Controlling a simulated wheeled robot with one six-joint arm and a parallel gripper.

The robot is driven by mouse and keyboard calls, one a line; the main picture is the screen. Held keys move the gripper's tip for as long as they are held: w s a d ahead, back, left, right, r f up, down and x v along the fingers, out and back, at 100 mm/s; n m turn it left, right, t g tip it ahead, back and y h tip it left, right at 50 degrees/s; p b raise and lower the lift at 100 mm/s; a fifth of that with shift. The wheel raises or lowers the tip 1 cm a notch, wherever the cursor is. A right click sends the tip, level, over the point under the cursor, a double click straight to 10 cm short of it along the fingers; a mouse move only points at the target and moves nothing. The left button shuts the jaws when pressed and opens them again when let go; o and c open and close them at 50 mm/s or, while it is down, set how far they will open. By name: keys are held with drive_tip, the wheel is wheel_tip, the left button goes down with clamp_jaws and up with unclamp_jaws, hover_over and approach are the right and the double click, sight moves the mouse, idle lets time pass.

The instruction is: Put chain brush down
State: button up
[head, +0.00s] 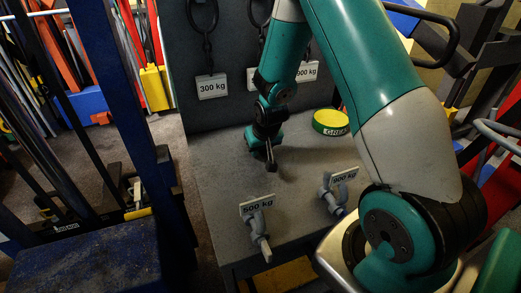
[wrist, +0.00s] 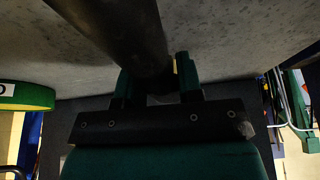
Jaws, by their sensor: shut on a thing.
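My gripper (head: 266,143) is over the grey bench top (head: 215,165), left of the green tin. It is shut on a dark rod-like thing, which I take to be the chain brush (head: 271,158). Its visible end points down close to the bench top; I cannot tell whether it touches. In the wrist view the brush (wrist: 125,30) is a thick dark cylinder between the two green fingers of my gripper (wrist: 155,85). Its bristles cannot be made out.
A green and yellow grease tin (head: 332,122) stands on the bench. Grey shackles with 500 kg (head: 258,228) and 900 kg (head: 337,190) tags are near the front. Chains with a 300 kg tag (head: 212,87) hang on the back panel. The bench's left side is clear.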

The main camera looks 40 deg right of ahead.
drive_tip(key=shift+f, duration=0.55)
drive_tip(key=shift+f, duration=0.1)
drive_tip(key=o, duration=1.1)
